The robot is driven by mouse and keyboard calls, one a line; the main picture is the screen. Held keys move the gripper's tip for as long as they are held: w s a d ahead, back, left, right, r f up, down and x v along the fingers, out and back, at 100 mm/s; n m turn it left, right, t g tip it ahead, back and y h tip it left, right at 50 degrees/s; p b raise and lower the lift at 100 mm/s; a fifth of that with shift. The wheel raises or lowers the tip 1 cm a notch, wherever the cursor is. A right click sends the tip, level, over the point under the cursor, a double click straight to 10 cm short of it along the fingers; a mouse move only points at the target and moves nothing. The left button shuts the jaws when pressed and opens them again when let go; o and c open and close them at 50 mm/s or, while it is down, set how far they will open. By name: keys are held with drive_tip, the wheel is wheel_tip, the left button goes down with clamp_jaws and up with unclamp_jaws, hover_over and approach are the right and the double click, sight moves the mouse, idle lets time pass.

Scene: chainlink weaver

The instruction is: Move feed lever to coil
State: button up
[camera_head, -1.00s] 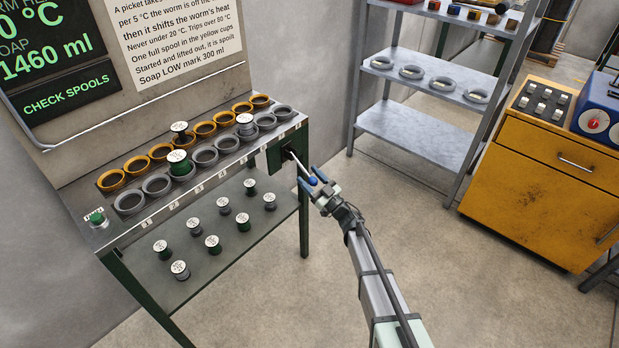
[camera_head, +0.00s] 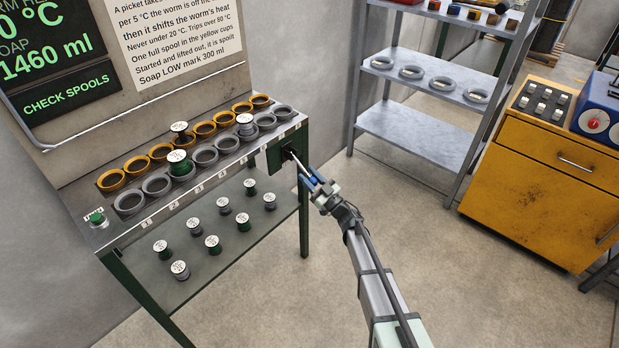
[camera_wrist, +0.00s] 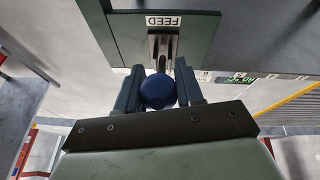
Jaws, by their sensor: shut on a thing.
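The feed lever is a thin metal rod (camera_head: 301,165) that sticks out of a dark slotted plate (camera_head: 276,158) on the right end of the bench. In the wrist view the plate carries a FEED label (camera_wrist: 163,21), and the lever ends in a round blue knob (camera_wrist: 158,91). My gripper (camera_head: 316,181) is at the lever's outer end, with its blue fingers on both sides of the knob and shut on it. It also shows in the wrist view (camera_wrist: 160,90). No coil marking is readable.
The bench (camera_head: 112,236) holds yellow cups (camera_head: 112,181) and grey cups (camera_head: 130,203), a few with spools. Several spools stand on its lower shelf (camera_head: 205,270). A grey rack (camera_head: 420,130) and a yellow cabinet (camera_head: 530,190) stand to the right. The floor between is clear.

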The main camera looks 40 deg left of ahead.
sight(308, 175)
drive_tip(key=shift+s+d+r, duration=0.1)
clamp_jaws()
drive_tip(key=shift+d+r+h, duration=0.45)
drive_tip(key=shift+r+h, duration=0.35)
drive_tip(key=shift+h, duration=0.1)
drive_tip(key=shift+d+r+h, duration=0.15)
drive_tip(key=shift+r+h, duration=0.4)
drive_tip(key=shift+h, duration=0.2)
drive_tip(key=shift+d+r+h, duration=0.15)
drive_tip(key=shift+r+h, duration=0.4)
drive_tip(key=shift+h, duration=0.2)
drive_tip(key=shift+g, duration=0.3)
drive_tip(key=shift+a+r, duration=0.1)
drive_tip(key=shift+r, duration=2)
drive_tip(key=shift+a+r, duration=0.35)
drive_tip(key=shift+r, duration=0.55)
drive_tip(key=shift+a+r, duration=0.5)
drive_tip(key=shift+r, duration=0.3)
drive_tip(key=shift+a, duration=0.1)
